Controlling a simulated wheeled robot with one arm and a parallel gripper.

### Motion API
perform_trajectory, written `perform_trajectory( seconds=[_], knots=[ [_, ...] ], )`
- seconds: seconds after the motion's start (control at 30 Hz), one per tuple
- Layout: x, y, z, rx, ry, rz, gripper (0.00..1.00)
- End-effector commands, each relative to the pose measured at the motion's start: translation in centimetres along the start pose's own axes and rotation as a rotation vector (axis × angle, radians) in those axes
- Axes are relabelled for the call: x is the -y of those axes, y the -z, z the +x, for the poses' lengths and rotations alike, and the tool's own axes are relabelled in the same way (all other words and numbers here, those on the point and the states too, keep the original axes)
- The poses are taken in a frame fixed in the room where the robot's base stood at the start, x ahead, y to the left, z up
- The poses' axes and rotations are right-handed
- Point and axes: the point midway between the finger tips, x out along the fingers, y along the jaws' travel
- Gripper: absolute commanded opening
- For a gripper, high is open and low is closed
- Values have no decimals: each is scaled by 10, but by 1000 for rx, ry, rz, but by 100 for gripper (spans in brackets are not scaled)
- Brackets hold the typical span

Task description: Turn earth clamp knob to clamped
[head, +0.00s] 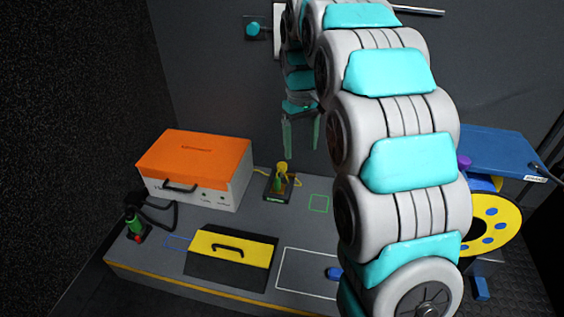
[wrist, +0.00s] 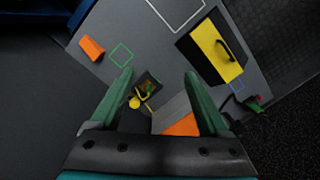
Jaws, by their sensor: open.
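The likely earth clamp (head: 278,184) is a small green and yellow fitting on a dark plate, with a yellow cable beside it. Its yellow knob (head: 282,167) is on top. In the wrist view the knob (wrist: 135,102) lies near the left finger, and the clamp (wrist: 149,87) shows between the fingers. Whether the knob is at clamped cannot be read. My gripper (head: 301,137) is open and empty, pointing down above and behind the clamp in the head view; its fingers also show in the wrist view (wrist: 159,76). They appear apart from the knob.
An orange-lidded case (head: 193,165) stands left of the clamp. A yellow box (head: 231,248) with a black handle is in front. A green and red fitting (head: 134,225) sits at the left. An orange block (wrist: 92,48) lies beside the green outlined square (wrist: 121,54).

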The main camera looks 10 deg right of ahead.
Motion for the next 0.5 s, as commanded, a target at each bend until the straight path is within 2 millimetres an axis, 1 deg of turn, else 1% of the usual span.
perform_trajectory(
  seconds=[0.03,0.1,0.27,0.3,0.5],
  knots=[
    [-6,18,5,-2,-1,-16,79],
    [-13,38,10,-4,-3,-39,79],
    [-28,84,25,-16,-8,-94,79],
    [-32,95,29,-20,-9,-107,79],
    [-48,145,56,-31,-14,-176,79]
  ],
)
